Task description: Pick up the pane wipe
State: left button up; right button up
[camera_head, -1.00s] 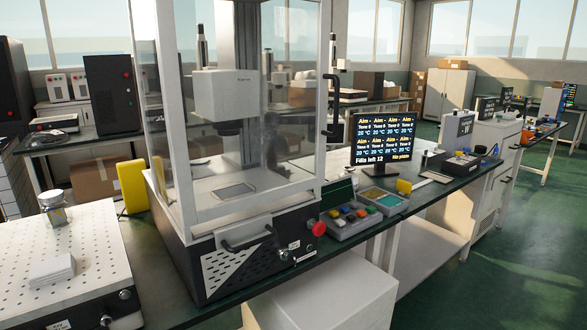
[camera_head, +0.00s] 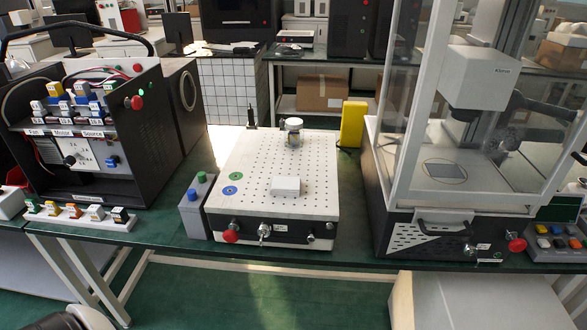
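A small white folded pad (camera_head: 286,186), which looks like the pane wipe, lies flat on the white perforated board (camera_head: 255,205) in the middle of the bench. Nothing touches it from above. Neither of my grippers shows in the head view. A white and black rounded part at the bottom left edge looks like a piece of my own arm, with no fingers visible.
A lidded jar (camera_head: 292,131) and a slim black post stand behind the pad. A yellow block (camera_head: 351,124) is behind right. The glass-paned enclosure (camera_head: 440,150) stands right, the black electrical cabinet (camera_head: 105,135) left. A red knob (camera_head: 231,236) projects at the board's front.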

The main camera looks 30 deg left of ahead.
aim_at(290, 186)
jog(key=u, duration=1.1)
jog(key=z, duration=1.7)
jog(key=u, duration=1.25)
